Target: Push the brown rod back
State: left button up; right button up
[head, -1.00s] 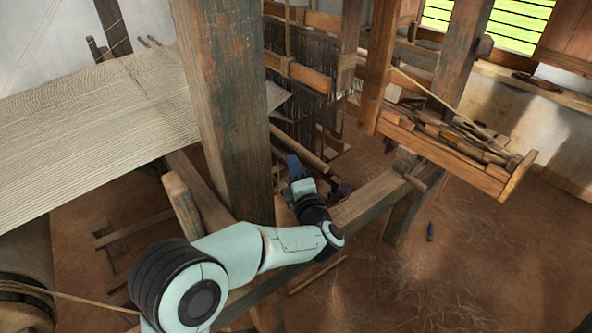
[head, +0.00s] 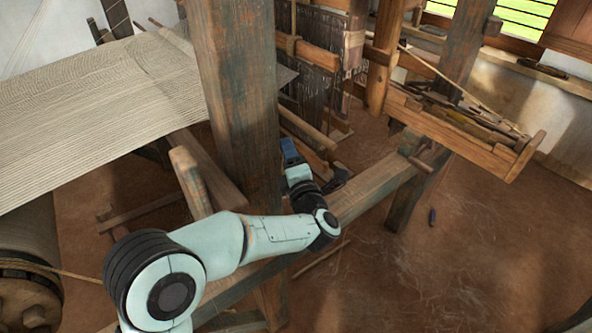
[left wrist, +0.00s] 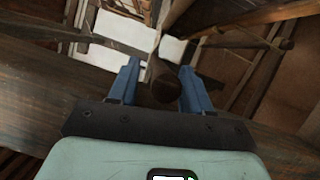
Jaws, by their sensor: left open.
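In the left wrist view the brown rod (left wrist: 163,82) shows end-on, its dark round end lying between the two blue fingers of my left gripper (left wrist: 159,70). The fingers are spread, one on each side of the rod, with a visible gap at the right finger. Whether the left finger touches it I cannot tell. In the head view my left gripper (head: 290,152) is beside the thick upright post, low in the loom frame. A light wooden rod (head: 308,128) slants just beyond it; I cannot tell if it is the same rod. My right gripper is not in view.
The thick post (head: 236,90) stands close to my left forearm. A wooden beam (head: 375,190) runs beside the gripper. Woven cloth (head: 90,110) stretches at left. A tray of tools (head: 460,130) is at right. The floor at lower right is mostly clear.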

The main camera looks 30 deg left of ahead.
pick_arm(q)
jog(key=r+b+v, duration=0.1)
jog(key=v, duration=1.1)
jog(key=shift+s+f, duration=0.35)
jog(key=shift+f, duration=0.15)
jog(key=shift+d, duration=0.1)
